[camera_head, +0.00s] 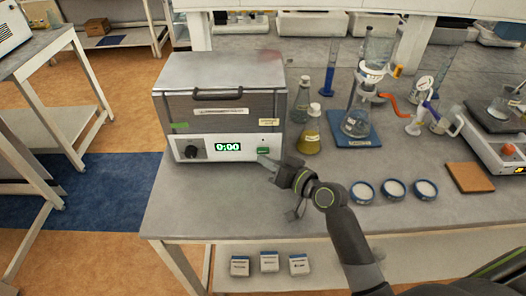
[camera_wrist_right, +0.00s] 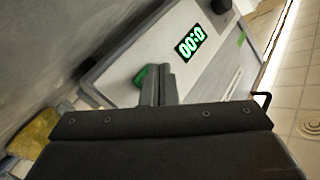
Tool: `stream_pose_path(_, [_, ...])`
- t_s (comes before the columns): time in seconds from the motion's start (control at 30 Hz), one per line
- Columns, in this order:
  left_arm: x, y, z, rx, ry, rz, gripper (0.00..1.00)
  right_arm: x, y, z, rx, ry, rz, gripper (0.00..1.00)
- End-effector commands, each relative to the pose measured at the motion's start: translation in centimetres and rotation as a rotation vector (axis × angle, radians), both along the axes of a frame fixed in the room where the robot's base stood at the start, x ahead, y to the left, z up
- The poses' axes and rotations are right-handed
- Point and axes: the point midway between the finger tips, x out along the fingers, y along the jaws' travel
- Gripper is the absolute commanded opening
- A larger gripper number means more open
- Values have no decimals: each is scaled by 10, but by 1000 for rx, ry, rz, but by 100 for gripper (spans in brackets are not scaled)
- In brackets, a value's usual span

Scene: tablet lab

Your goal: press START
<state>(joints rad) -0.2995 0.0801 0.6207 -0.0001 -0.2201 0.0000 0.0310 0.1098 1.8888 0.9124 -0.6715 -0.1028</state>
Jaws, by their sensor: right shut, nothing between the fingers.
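A box-shaped machine with a steel lid (camera_head: 222,85) stands on the grey bench. Its white front panel (camera_head: 189,143) carries a black knob (camera_head: 191,152), a green display (camera_head: 228,147) reading 0:00 and a green button (camera_head: 263,151). My right gripper (camera_head: 264,160) is shut and empty, its fingertips just in front of and below the green button. In the right wrist view the shut fingers (camera_wrist_right: 159,80) point at the panel beside the green button (camera_wrist_right: 141,77), partly covering it. I cannot tell whether they touch. The display (camera_wrist_right: 190,43) also shows there. My left gripper is not in view.
A yellow flask (camera_head: 309,135) and glassware on a blue stand (camera_head: 362,138) are right of the machine. Small boxes (camera_head: 269,262) sit on the lower shelf.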

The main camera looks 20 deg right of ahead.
Motion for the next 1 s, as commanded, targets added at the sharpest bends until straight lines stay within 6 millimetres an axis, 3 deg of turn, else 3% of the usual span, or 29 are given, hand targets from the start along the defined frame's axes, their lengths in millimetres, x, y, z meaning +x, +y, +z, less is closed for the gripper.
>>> stream_pose_path(1.0, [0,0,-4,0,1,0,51,12,-3,0,0,0,0,0])
